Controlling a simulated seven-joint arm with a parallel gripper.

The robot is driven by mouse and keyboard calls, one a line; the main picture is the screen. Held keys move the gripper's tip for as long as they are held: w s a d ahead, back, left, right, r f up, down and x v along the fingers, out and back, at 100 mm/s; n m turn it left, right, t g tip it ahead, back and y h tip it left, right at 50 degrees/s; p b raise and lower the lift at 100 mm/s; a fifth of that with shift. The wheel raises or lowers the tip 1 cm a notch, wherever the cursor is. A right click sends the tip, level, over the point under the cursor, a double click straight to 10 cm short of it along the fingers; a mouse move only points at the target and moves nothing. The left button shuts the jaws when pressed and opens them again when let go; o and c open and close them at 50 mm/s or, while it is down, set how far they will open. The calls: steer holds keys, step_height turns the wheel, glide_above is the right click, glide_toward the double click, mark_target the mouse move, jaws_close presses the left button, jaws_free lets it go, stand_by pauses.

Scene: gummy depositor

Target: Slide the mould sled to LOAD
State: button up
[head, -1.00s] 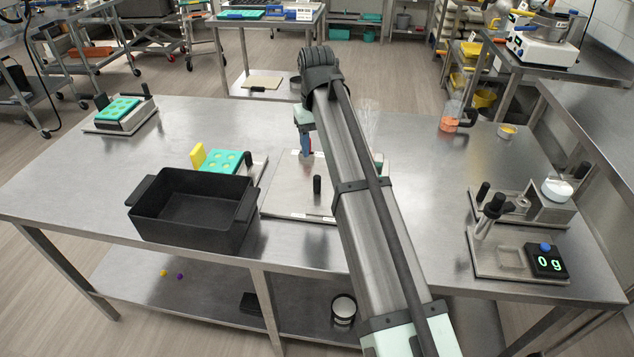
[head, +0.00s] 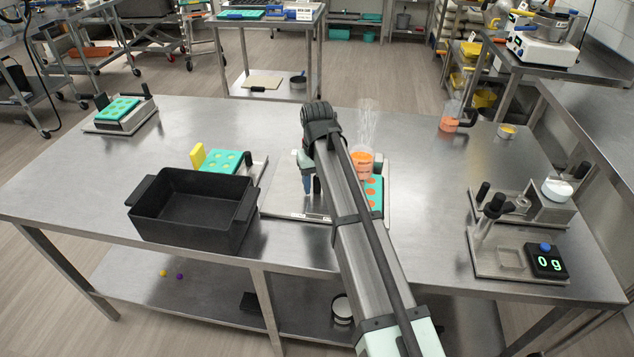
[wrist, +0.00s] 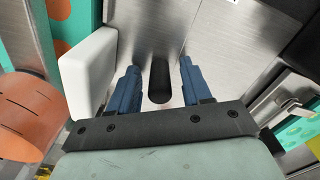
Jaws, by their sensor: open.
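A teal mould with orange-filled cavities (head: 374,196) sits on a metal base plate (head: 285,203) mid-table, below a clear hopper of orange liquid (head: 362,165). My arm partly covers both. A black upright knob (wrist: 159,82) stands at this station; I cannot tell how it joins the sled. My gripper (wrist: 160,85) is open, with one blue finger on each side of the knob and visible gaps between. In the head view my gripper (head: 311,186) is low over the plate. The mould's corner (wrist: 72,15) shows at the wrist view's upper left. No LOAD mark is readable.
A black bin (head: 190,212) stands front left, with a second teal mould (head: 223,162) and a yellow block (head: 198,156) behind it. A white block (wrist: 88,70) is close beside one finger. A scale (head: 546,260) reads 0 g at right.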

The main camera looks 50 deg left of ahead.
jaws_close()
stand_by(0.5)
